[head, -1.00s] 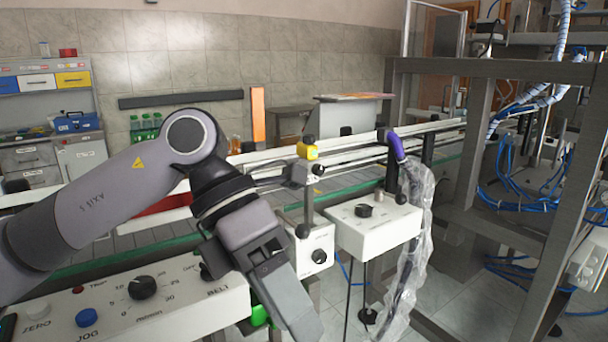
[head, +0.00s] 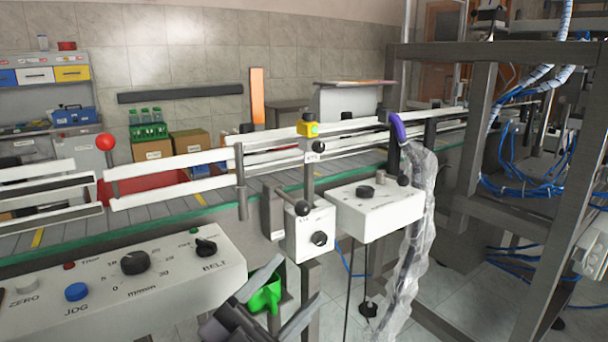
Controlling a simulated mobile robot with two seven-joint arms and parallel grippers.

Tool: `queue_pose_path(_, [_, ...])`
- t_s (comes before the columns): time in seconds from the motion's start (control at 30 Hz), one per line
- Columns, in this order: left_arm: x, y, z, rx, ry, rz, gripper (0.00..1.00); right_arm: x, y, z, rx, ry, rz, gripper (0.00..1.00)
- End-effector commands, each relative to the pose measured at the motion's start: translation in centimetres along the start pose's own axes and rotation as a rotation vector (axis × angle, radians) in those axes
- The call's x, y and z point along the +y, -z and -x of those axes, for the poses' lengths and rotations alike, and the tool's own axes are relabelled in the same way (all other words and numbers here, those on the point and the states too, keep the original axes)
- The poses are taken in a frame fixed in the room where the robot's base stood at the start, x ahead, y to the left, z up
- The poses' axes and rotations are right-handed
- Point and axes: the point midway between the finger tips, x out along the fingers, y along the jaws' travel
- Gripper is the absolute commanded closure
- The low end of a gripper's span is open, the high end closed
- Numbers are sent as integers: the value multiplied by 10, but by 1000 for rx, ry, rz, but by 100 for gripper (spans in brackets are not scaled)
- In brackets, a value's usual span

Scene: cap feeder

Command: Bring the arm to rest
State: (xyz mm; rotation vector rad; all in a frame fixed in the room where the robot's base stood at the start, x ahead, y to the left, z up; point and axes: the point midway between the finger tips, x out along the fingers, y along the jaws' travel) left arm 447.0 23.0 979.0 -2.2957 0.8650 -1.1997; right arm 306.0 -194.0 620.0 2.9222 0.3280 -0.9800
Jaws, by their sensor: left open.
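My left gripper (head: 294,283) is low at the bottom edge of the head view, below the front of the conveyor. My right gripper is not in view.
A control box (head: 190,272) with knobs and a blue button stands at the front left. The conveyor (head: 150,222) with white rails runs behind it. Two smaller white boxes (head: 375,212) (head: 309,233) sit right of centre. A metal frame (head: 480,150) with blue hoses fills the right.

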Motion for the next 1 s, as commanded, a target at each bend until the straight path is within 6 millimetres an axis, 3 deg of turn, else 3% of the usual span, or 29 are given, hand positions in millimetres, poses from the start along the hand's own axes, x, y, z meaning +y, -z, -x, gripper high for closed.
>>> queue_pose_path(0.03, [6, -20, 21, -99, 42, 55, 36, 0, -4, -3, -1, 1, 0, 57])
queue_pose_path(0.2, [24, -77, 95, -435, 158, 225, 36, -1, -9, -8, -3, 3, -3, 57])
queue_pose_path(0.4, [66, -121, 208, -843, 249, 425, 36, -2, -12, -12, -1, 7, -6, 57])
queue_pose_path(0.57, [107, -128, 298, -1133, 285, 569, 36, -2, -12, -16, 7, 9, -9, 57])
queue_pose_path(0.8, [162, -103, 408, -1485, 299, 749, 36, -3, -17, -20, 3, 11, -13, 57])
queue_pose_path(0.83, [147, -97, 391, -1464, 300, 737, 36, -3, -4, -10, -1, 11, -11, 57])
queue_pose_path(1.0, [127, -80, 375, -1463, 300, 722, 36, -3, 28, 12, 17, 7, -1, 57])
